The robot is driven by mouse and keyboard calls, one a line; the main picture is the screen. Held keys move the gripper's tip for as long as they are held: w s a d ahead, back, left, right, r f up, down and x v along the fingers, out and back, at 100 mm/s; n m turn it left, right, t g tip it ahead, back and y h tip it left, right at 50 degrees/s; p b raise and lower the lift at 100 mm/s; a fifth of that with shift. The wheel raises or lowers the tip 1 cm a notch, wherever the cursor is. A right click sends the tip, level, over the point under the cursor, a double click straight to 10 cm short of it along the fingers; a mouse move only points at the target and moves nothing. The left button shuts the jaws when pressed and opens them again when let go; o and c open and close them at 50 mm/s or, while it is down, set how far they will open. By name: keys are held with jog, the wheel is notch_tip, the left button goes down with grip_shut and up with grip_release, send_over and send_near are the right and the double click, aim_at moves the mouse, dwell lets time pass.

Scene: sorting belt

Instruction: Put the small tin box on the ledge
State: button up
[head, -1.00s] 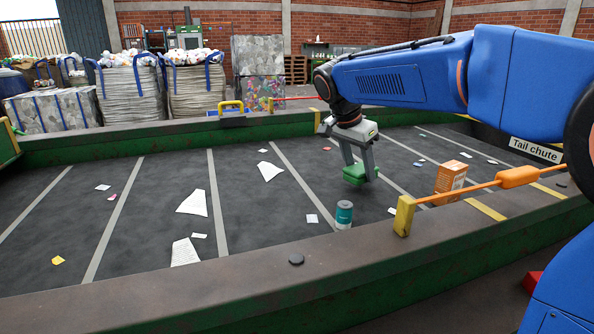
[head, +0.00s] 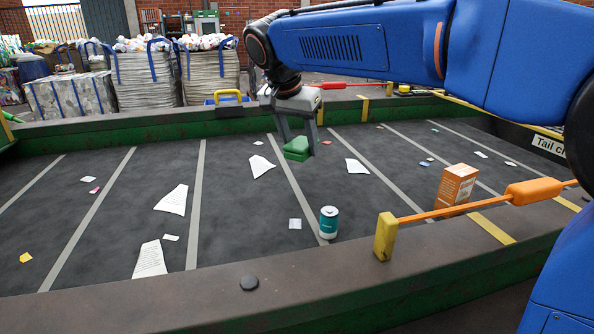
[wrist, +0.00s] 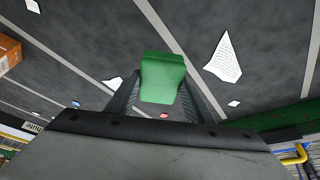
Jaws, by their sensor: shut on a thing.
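The small tin box is green and boxy. In the head view the tin box (head: 297,149) hangs between the fingers of my gripper (head: 299,140), above the dark belt. In the wrist view the tin box (wrist: 162,78) sits between the two fingertips of my gripper (wrist: 160,92), which are shut on it from both sides. The ledge may be the flat rim (head: 310,266) along the near side of the belt; a similar rim (head: 180,122) runs along the far side. I cannot tell which is meant.
A teal can (head: 328,223) and an orange carton (head: 457,185) stand on the belt (head: 240,225). Paper scraps lie around. An orange bar (head: 465,208) on a yellow post (head: 386,236) crosses the near right.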

jog(key=shift+f, duration=3.55)
jog(key=shift+f, duration=0.1)
jog(key=o, duration=1.1)
jog(key=shift+c, duration=0.2)
